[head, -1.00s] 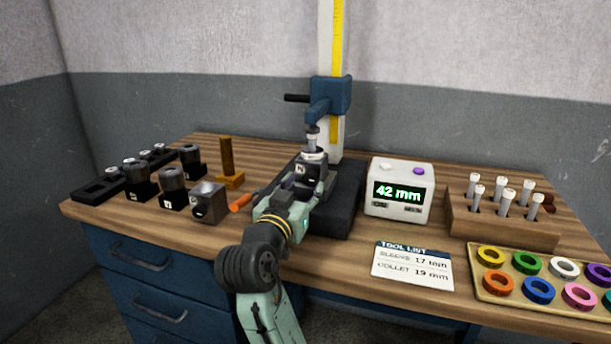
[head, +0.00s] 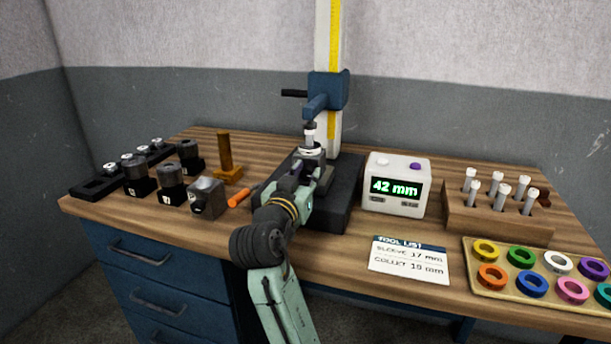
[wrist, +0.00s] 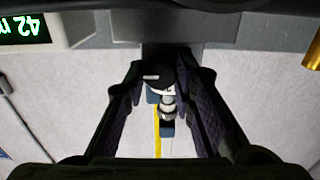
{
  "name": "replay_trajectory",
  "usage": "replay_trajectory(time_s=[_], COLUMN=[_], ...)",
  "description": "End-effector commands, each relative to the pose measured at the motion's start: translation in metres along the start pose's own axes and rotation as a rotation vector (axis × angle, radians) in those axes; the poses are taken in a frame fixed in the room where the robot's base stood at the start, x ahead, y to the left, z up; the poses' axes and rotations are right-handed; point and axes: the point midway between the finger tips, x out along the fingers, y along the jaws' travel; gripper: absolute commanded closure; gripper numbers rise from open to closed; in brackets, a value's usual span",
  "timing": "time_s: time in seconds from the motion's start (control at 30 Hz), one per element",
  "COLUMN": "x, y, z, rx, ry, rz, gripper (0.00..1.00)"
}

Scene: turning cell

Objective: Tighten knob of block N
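A holder block (head: 325,172) with a grey top sits on the dark base of the height gauge. A pale-tipped tool (head: 309,135) stands upright in it, under the blue gauge arm. My gripper (head: 303,172) is at the near side of this block and hides its front and letter. In the wrist view, which looks upside down, my gripper (wrist: 168,85) has its fingers spread. A dark round knob (wrist: 158,74) with a white mark lies between the fingertips, nearer the left one. I cannot tell whether either finger touches it.
The gauge display (head: 396,185) reads 42 mm to the right. A tool rack (head: 500,220), colored rings (head: 532,284) and a tool list card (head: 409,259) are right.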

Motion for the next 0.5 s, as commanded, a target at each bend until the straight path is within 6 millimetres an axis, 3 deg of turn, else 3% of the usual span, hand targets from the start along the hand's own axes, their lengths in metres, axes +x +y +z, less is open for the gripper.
replay_trajectory(time_s=[0.3,0.5], x=[-0.0001,-0.0002], y=[0.0002,0.0001], z=[0.0001,0.0003], rx=[0.0,0.006], ry=[0.0,0.0], rz=[0.001,0.0], gripper=[1.0,1.0])
